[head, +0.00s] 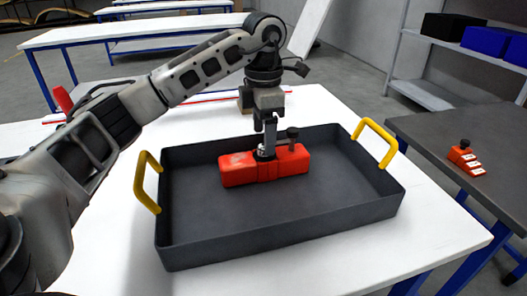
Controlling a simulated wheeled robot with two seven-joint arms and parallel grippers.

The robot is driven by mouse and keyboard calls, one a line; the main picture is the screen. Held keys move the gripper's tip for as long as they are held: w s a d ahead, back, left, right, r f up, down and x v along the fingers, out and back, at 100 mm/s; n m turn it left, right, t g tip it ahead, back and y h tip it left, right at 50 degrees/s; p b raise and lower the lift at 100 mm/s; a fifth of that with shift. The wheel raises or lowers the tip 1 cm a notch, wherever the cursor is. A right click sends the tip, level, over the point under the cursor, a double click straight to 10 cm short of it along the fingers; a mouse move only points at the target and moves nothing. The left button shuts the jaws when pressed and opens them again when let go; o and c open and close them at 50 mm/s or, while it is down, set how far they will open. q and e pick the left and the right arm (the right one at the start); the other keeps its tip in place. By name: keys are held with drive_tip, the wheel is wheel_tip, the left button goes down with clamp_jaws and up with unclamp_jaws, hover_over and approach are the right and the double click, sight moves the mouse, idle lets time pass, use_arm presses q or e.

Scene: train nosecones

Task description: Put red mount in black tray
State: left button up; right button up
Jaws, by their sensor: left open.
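The red mount (240,170) is a long red block with a dark knob on its right part. It is inside the black tray (280,240), in the far half, and appears to rest on the tray floor. The tray has a yellow handle at each end and stands on a white table. My left gripper (265,150) points straight down at the middle of the red mount. Its fingers are open around a small metal post on top of the mount. The fingertips are partly hidden there. My right gripper is out of view.
A dark table (440,135) stands at the right with a smaller red part (465,157) on it. A shelf with black and blue bins (485,41) is behind it. More white tables stand at the back. The tray's front half is empty.

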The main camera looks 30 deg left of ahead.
use_arm(q)
drive_tip(key=shift+r, duration=1.9)
